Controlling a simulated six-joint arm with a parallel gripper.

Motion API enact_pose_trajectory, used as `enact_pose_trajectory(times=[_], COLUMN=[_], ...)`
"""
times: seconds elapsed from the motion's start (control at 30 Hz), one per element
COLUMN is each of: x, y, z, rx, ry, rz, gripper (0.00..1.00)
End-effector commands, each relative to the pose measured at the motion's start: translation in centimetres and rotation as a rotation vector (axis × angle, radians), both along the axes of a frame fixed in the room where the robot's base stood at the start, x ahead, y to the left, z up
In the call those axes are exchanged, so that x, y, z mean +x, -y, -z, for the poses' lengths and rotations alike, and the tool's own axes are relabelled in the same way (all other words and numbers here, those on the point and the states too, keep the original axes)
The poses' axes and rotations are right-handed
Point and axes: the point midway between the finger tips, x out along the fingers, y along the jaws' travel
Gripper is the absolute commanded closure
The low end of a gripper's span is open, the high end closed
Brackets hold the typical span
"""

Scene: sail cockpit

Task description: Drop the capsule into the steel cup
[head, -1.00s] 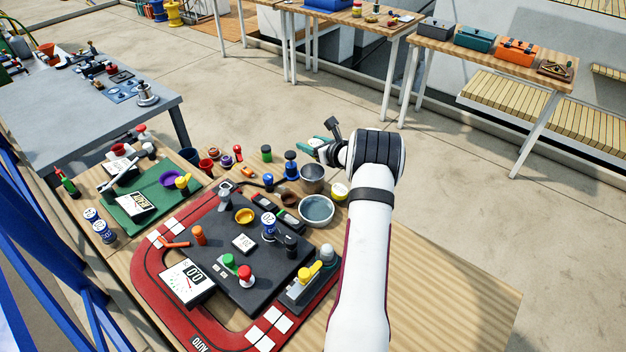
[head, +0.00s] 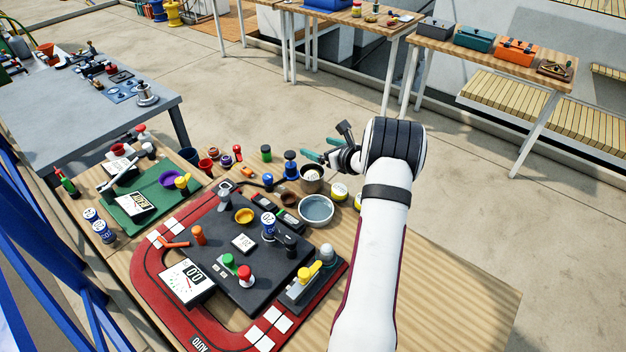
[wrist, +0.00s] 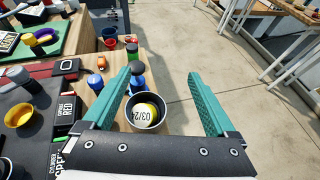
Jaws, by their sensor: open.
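The steel cup (head: 311,189) stands on the wooden table right of the black board; the wrist view shows it from above (wrist: 131,108). My gripper (head: 318,150) is above the table's far edge, close to the cup. Its teal fingers are spread wide and empty in the wrist view (wrist: 159,75), with the cup below and between them.
The table's right front is bare wood.

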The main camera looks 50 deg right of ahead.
Motion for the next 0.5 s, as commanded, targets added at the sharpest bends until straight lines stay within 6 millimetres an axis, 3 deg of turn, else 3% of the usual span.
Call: enact_pose_trajectory(times=[0.2, 0.33, 0.5], x=[-6.2, -8.5, -9.7], y=[-1.8, -2.5, -3.0], z=[-2.7, -3.7, -4.2], rx=[0.0, 0.0, 0.0], ry=[0.001, 0.001, 0.001], rz=[0.005, 0.004, 0.001], gripper=[0.08, 0.08, 0.08])
